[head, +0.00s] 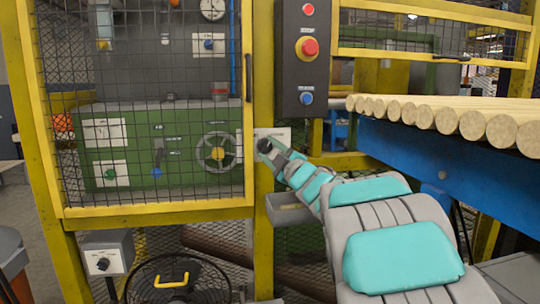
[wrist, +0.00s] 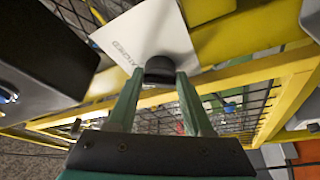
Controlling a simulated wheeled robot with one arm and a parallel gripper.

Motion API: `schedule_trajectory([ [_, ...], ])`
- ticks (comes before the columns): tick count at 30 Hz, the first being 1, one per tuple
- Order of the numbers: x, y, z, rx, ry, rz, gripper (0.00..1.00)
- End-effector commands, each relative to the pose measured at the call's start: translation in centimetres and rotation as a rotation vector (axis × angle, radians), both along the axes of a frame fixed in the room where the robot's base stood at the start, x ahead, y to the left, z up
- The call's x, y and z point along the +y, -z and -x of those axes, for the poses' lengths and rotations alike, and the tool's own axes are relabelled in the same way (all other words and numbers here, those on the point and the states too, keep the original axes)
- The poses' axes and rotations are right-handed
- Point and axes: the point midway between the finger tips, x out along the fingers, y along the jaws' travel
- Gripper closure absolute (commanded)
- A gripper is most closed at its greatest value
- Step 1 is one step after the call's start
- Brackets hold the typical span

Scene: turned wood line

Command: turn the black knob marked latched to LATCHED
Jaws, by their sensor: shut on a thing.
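The black knob (wrist: 160,66) sits on a white plate (wrist: 150,32) with lettering, part of which reads like "LATCHED" in the wrist view. My gripper (wrist: 161,78) has its two green fingers closed on either side of the knob. In the head view the knob (head: 264,145) shows at the end of my arm, on the white plate (head: 284,134) fixed to the yellow post. My gripper (head: 272,153) partly covers the plate there. The knob's pointer and which mark it faces cannot be made out.
A yellow-framed mesh door (head: 150,205) stands left of the post. Above the plate hangs a dark button box (head: 304,75) with red and blue buttons. A blue conveyor (head: 440,150) with round wood bars is at the right.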

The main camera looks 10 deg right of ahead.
Motion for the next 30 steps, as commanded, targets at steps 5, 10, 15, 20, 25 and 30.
schedule_trajectory([
  [5, 0.14, 0.51, -0.03, 0.003, -0.001, -0.114, 1.0],
  [10, 0.18, 0.47, -0.02, 0.003, -0.001, -0.186, 1.0],
  [15, 0.16, 0.4, -0.02, 0.003, -0.001, -0.225, 1.0],
  [20, 0.18, 0.37, -0.03, 0.002, 0.0, -0.237, 1.0],
  [25, 0.18, 0.36, -0.03, 0.003, 0.0, -0.239, 1.0],
  [30, 0.17, 0.37, -0.03, 0.003, 0.0, -0.238, 0.48],
])
